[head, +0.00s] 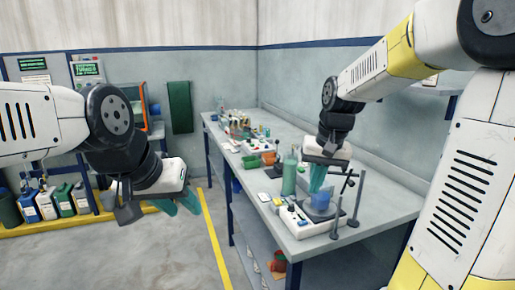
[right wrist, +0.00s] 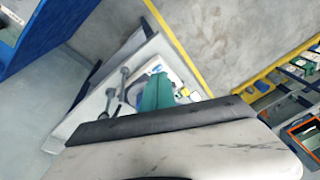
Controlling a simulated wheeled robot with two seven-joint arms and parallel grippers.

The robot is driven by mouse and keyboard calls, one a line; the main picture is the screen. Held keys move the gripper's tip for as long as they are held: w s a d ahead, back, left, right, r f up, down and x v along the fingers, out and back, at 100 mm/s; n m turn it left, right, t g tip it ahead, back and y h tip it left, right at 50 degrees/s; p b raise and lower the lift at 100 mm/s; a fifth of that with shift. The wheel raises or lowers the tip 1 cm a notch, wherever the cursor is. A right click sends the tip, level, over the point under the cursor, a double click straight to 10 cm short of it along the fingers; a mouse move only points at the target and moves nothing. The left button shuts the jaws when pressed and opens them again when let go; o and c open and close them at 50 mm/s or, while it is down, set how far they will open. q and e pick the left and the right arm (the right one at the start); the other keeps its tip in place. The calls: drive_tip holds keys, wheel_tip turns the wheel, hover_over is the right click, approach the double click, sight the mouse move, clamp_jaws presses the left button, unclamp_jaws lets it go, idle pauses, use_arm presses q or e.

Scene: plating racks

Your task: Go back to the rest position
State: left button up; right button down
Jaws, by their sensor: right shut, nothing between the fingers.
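My right gripper (head: 318,180) has its teal fingers shut and empty, pointing down over the near part of the workbench (head: 372,205). In the right wrist view the teal fingers (right wrist: 158,92) show over the white unit, partly hidden by the gripper body. My left gripper (head: 178,205) hangs over open floor left of the bench, its teal fingertips spread apart and empty.
Small bins and bottles fill the bench's far end. Several jugs (head: 62,200) sit on a yellow-edged shelf at left. The floor (head: 160,255) is clear.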

drive_tip(key=s+r+n+t, duration=0.1)
drive_tip(key=s+r+t, duration=0.1)
drive_tip(key=s, duration=0.6)
drive_tip(key=s+a+r+t+y, duration=0.1)
drive_tip(key=s+r+t, duration=0.1)
drive_tip(key=s, duration=0.5)
drive_tip(key=shift+s+a+r+n, duration=0.2)
drive_tip(key=shift+s+a+n, duration=0.1)
drive_tip(key=shift+s+n, duration=0.1)
